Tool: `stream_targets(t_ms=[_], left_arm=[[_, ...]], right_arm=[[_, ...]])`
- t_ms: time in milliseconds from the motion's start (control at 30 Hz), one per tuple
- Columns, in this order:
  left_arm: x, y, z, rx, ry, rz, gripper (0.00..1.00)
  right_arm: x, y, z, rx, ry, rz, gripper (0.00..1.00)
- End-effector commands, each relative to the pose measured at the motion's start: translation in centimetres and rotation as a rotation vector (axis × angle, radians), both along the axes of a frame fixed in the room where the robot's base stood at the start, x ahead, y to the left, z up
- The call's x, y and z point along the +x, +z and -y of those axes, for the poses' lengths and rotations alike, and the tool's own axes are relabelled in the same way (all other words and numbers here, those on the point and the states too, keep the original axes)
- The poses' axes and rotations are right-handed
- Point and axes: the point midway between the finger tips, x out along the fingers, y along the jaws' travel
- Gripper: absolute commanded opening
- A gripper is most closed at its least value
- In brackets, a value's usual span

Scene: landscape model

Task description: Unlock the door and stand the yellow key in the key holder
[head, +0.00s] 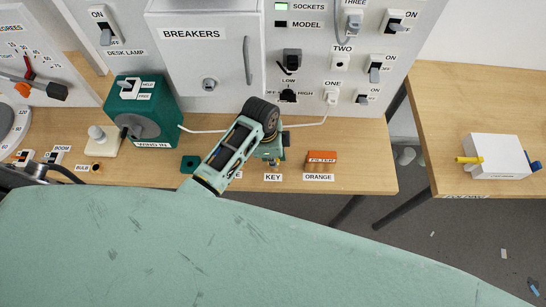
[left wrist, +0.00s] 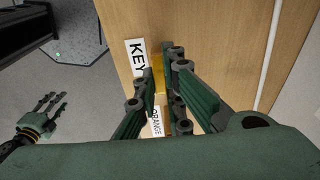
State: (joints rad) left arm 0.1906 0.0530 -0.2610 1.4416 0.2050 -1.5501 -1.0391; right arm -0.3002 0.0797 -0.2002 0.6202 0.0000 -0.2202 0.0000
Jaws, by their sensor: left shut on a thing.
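The grey breakers door (head: 200,50) appears shut, with a round lock (head: 209,84) low on it and a handle at its right. My left gripper (head: 272,158) points down at the bench beside the KEY label (head: 272,177). In the left wrist view its fingers (left wrist: 160,88) are closed on a yellow piece, which looks like the yellow key (left wrist: 158,72), next to the KEY label. The fingers hide most of the key and the key holder, so I cannot tell whether the key stands in it. My right gripper (left wrist: 45,108) hangs over the floor, empty, its fingers apart.
An orange filter (head: 321,157) lies right of my left gripper. A green winding box (head: 143,112) stands left, with a white cable running from it behind my gripper. A white box (head: 497,157) with yellow and blue ends sits on the right table, beyond a gap.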

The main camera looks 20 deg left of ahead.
Motion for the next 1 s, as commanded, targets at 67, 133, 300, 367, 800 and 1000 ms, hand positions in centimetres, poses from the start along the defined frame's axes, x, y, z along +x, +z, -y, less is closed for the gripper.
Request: stream_targets(t_ms=[67, 133, 300, 367, 800, 1000], left_arm=[[0.0, -0.3, 0.0, 0.001, 0.0, 0.0, 0.0], [0.0, -0.4, 0.0, 0.001, 0.0, 0.0, 0.0], [0.0, -0.9, 0.0, 0.001, 0.0, 0.0, 0.0], [0.0, -0.8, 0.0, 0.001, 0.0, 0.0, 0.13], [0.0, -0.8, 0.0, 0.0, 0.0, 0.0, 0.3], [0.1, 0.4, -0.2, 0.001, 0.0, 0.003, 0.3]], right_arm=[[0.0, -0.1, 0.0, 0.0, 0.0, 0.0, 0.4], [0.0, -0.2, 0.0, 0.0, 0.0, 0.0, 0.4], [0.0, -0.4, 0.0, 0.0, 0.0, 0.0, 0.4], [0.0, -0.3, 0.0, 0.0, 0.0, 0.0, 0.4], [0.0, -0.3, 0.0, 0.0, 0.0, 0.0, 0.4], [0.0, -0.3, 0.1, -0.001, 0.0, 0.0, 0.4]])
